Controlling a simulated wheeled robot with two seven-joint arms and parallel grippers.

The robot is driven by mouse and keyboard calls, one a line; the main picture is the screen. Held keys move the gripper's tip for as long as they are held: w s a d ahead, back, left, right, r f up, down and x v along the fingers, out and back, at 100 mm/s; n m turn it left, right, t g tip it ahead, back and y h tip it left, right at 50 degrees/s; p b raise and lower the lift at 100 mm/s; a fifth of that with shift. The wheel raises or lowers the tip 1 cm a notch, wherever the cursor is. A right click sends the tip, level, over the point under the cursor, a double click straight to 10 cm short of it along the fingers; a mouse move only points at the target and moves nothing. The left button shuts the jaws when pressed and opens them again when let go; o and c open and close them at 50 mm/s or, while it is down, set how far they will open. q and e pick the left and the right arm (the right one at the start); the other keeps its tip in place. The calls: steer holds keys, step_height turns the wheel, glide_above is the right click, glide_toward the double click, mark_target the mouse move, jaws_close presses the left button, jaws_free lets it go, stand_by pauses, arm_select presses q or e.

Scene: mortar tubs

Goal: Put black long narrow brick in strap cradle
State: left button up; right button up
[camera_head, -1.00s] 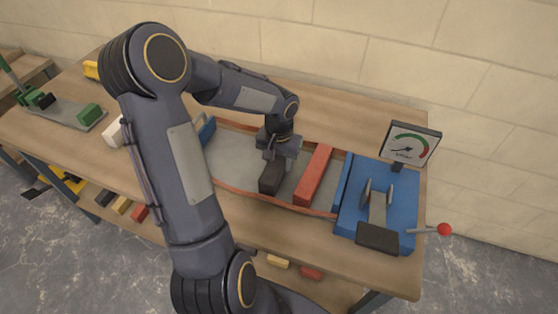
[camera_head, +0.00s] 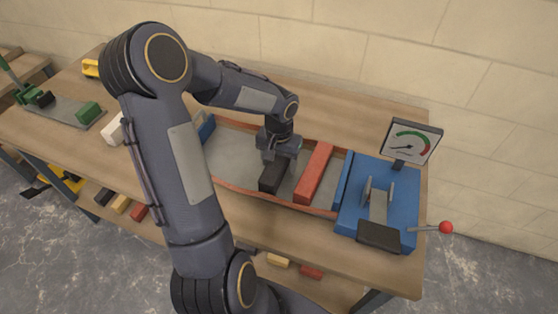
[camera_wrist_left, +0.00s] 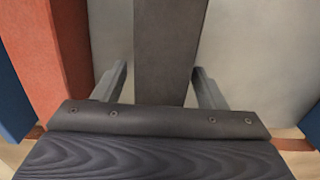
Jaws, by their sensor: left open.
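The black long narrow brick (camera_head: 272,178) lies in the strap cradle, on its grey bed (camera_head: 232,164), inside the orange strap (camera_head: 240,192). My left gripper (camera_head: 272,157) is open over the far part of the brick. In the left wrist view the brick (camera_wrist_left: 168,50) runs between the two spread fingers (camera_wrist_left: 158,88), with a gap on each side. My left gripper's wrist and arm hide part of the brick's far end and of the cradle. My right gripper is not in view.
A red brick (camera_head: 314,172) lies beside the black one, apart from it. A blue tensioner (camera_head: 349,226) with a dial gauge (camera_head: 408,144) and red-knobbed lever (camera_head: 445,227) stands at the cradle's right end. A green-handled tool (camera_head: 62,112) stands far left. Several bricks lie on the lower shelf.

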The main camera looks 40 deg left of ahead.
arm_select(q)
step_height(320, 180, up, 8)
steer(key=shift+f, duration=0.1)
stand_by(0.4)
steer(key=s+d+r+m+t+h, duration=0.1)
steer(key=s+d+r+t+h, duration=0.1)
steer(key=s+d, duration=0.4)
steer(key=s+d+r+m+t+h, duration=0.1)
steer(key=s+d+r+t, duration=0.2)
steer(key=s+d, duration=0.4)
steer(key=s+r, duration=0.1)
steer(key=s, duration=0.3)
steer(key=shift+d+r+t+h, duration=0.25)
steer(key=shift+r+t+h, duration=0.05)
steer(key=shift+h, duration=0.1)
